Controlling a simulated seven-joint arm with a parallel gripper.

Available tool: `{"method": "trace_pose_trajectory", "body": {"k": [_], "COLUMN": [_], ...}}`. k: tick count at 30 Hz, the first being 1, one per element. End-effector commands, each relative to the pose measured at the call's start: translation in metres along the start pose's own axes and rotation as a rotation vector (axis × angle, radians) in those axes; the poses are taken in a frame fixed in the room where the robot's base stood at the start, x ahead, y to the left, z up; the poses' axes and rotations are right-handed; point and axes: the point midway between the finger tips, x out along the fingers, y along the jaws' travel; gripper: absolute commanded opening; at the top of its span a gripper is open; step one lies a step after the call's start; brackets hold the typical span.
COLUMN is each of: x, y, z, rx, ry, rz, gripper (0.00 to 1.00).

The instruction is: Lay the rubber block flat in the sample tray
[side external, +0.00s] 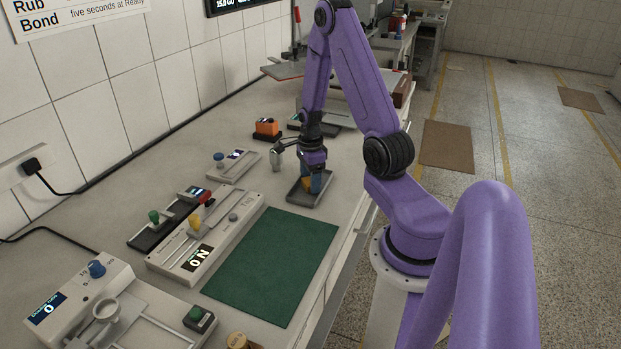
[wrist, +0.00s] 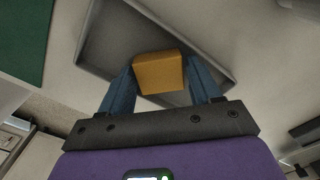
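The rubber block, an orange-yellow block (wrist: 160,72), sits between the two blue fingers of my gripper (wrist: 160,82) in the wrist view. Both fingers appear to touch its sides, so my gripper looks shut on it. The sample tray, a shallow grey tray (wrist: 105,35), lies beneath and around the block in the wrist view. In the side external view my gripper (side external: 312,184) points down into the tray (side external: 300,202), with a bit of the block (side external: 307,184) showing. Whether the block's underside touches the tray floor cannot be told.
A green mat (side external: 272,264) lies in front of the tray. An orange item (side external: 267,127) is behind. The bench's right edge is close to the tray.

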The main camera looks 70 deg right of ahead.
Motion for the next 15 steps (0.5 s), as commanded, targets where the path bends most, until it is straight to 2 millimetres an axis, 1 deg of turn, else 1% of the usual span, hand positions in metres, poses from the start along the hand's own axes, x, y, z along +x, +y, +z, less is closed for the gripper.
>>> {"method": "trace_pose_trajectory", "body": {"k": [8, 11, 15], "x": [-0.002, -0.009, -0.025], "y": [0.0, -0.001, -0.001], "z": [0.0, 0.0, 0.0], "rx": [0.0, 0.0, 0.0], "ry": [0.0, 0.0, -0.001], "rz": [0.0, -0.002, -0.005], "gripper": [0.63, 0.63, 0.63]}}
